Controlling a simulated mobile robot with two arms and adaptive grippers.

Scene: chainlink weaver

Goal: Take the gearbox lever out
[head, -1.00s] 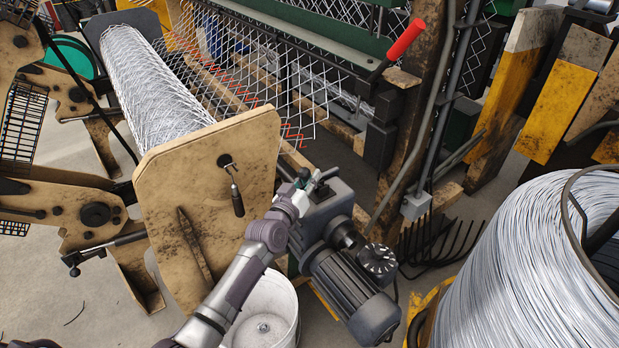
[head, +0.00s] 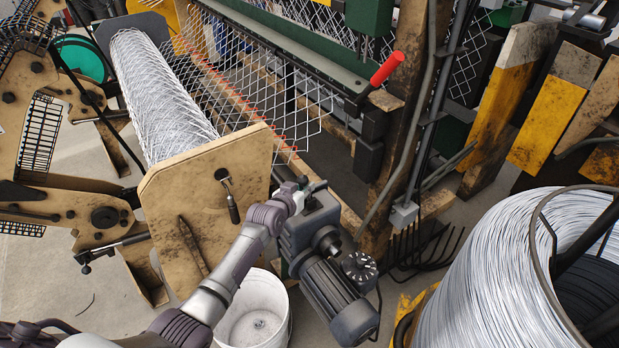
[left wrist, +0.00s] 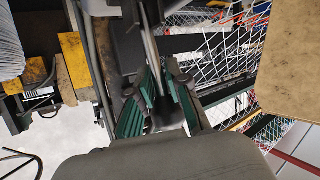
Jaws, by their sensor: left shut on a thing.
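The grey gearbox (head: 305,228), with its dark motor (head: 338,300), stands in the middle of the head view beside the roller's end plate. My left gripper (head: 306,190) is at the top of the gearbox. In the left wrist view the fingers of my left gripper (left wrist: 160,108) close around the gearbox lever (left wrist: 151,52), a slim metal rod running up the picture. In the head view, the gripper and wrist mostly hide the lever. I cannot tell whether the lever is still seated in the gearbox. My right gripper is not in view.
A tan end plate (head: 205,215) with a hanging handle stands close left of my gripper. A white bucket (head: 285,312) is below my arm. A red-handled lever (head: 387,68) is behind, and a large wire coil (head: 490,270) stands at the right.

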